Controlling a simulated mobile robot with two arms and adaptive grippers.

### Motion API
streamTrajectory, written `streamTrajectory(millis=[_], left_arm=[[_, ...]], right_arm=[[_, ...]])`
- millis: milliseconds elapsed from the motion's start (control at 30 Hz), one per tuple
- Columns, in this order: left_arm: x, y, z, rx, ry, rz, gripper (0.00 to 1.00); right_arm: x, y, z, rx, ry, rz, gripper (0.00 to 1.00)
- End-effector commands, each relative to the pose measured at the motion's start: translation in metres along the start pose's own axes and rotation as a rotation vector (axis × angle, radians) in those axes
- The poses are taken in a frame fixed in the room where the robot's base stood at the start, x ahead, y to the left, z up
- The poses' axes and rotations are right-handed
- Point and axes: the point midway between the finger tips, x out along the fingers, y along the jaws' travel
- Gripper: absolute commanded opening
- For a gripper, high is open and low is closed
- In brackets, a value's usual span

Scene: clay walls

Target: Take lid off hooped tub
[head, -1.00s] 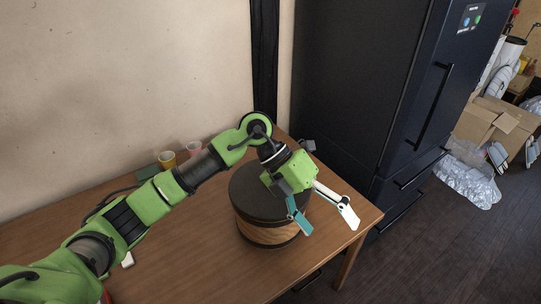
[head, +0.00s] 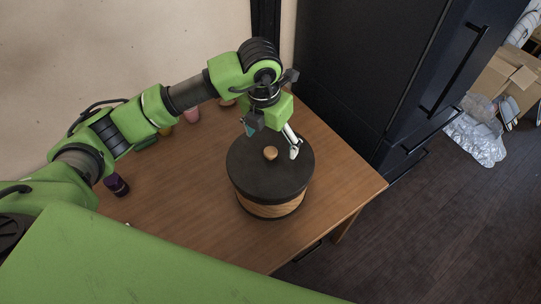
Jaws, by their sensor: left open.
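The hooped tub (head: 270,209) stands on the wooden table, a round wooden body with dark bands. Its dark, flat, round lid (head: 256,184) sits on top, with a small light-wood knob (head: 270,153) in the lid's upper middle. My left gripper (head: 272,150) is open and points down over the far part of the lid, close to the knob. One pale finger shows right of the knob; the teal finger is mostly hidden behind the wrist. I cannot tell whether a finger touches the lid. My right gripper is not in view.
The table (head: 340,185) is clear to the right of the tub. Small cups (head: 191,115) and a dark purple object (head: 117,185) stand to the left, near my arm. A dark fridge (head: 350,80) is behind right. A cardboard box (head: 505,80) lies beyond.

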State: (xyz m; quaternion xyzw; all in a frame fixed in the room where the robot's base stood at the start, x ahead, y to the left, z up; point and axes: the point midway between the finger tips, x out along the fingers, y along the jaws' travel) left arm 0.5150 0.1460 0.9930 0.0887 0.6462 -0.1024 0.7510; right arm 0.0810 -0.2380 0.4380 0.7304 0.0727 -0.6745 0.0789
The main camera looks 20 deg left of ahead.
Motion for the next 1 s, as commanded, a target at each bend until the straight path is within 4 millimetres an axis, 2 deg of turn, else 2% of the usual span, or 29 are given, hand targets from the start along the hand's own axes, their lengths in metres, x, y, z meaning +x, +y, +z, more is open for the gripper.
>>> streamTrajectory(millis=[167, 300, 433, 733, 767, 1000], left_arm=[[0.011, 0.001, -0.002, -0.001, 0.004, -0.001, 0.82], [0.030, 0.004, -0.006, -0.002, 0.005, -0.001, 0.82], [0.049, 0.004, -0.006, 0.000, 0.003, -0.001, 0.82], [0.057, 0.004, -0.005, 0.000, 0.000, 0.000, 0.82], [0.057, 0.004, -0.005, 0.000, 0.000, 0.000, 0.76], [0.057, 0.004, -0.006, 0.000, 0.000, 0.000, 0.14]], right_arm=[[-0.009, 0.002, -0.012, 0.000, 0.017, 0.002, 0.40], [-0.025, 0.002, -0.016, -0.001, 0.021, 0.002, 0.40], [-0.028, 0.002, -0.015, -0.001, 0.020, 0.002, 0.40], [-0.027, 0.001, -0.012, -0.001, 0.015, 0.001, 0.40], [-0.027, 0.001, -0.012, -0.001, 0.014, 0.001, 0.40], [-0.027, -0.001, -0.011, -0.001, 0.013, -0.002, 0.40]])
